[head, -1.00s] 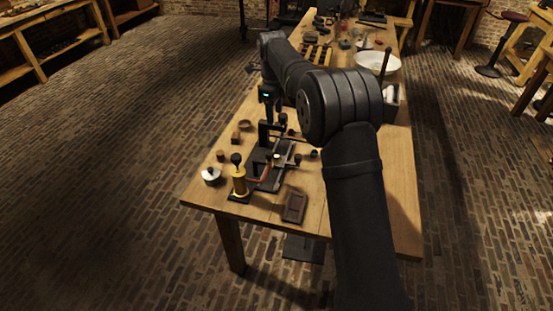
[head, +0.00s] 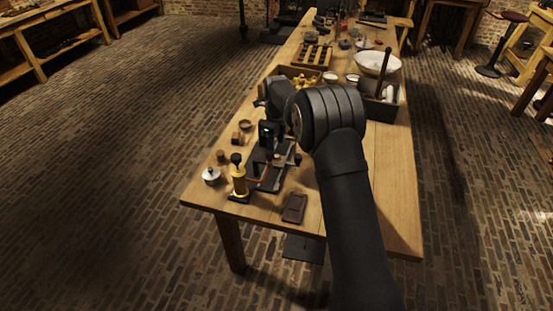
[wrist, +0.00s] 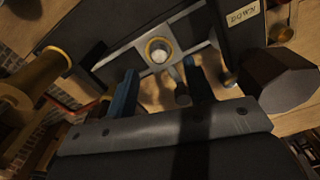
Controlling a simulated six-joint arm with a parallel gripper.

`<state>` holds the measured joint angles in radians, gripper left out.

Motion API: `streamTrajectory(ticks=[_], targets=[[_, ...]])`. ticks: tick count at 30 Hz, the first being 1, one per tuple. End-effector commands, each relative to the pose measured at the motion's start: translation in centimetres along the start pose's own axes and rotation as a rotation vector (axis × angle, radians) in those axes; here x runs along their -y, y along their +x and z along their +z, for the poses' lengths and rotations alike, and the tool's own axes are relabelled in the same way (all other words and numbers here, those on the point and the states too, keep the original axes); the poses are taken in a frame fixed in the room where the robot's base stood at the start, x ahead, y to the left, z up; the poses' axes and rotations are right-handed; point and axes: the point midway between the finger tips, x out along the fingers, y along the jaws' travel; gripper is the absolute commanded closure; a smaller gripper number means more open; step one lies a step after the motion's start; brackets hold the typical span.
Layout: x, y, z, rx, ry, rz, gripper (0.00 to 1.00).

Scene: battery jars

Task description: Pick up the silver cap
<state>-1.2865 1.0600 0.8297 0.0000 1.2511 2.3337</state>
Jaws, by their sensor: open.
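My gripper (wrist: 160,67) is open in the wrist view, its two bluish fingers apart. Just beyond the fingertips is a small round piece with a pale silvery centre and a brass rim (wrist: 158,50), set on a grey bar. A short greyish peg (wrist: 182,94) shows beside the right finger. I cannot tell for sure which piece is the silver cap. In the head view my gripper (head: 267,134) is over the dark fixture (head: 270,176); its fingertips are hidden.
A brass cylinder with a black knob (head: 239,178) stands on the near left. A dark brown block (head: 294,208) lies near the front edge. A dark box (head: 382,106) and a white bowl (head: 377,63) are farther back. The table's right side has bare wood.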

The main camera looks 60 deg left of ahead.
Motion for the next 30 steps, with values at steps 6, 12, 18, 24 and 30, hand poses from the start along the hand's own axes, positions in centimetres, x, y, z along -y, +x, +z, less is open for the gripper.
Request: streamTrajectory(ticks=[6,12,18,24,30], targets=[[-0.2,2.4,-0.4,-0.002,0.0,0.003,0.52],[-0.2,5.0,-0.4,0.0,-0.001,0.002,0.52],[-0.2,5.0,-0.4,0.001,-0.001,0.001,0.52],[-0.2,5.0,-0.4,0.001,-0.001,0.001,0.89],[-0.2,5.0,-0.4,0.001,-0.001,0.001,0.99]])
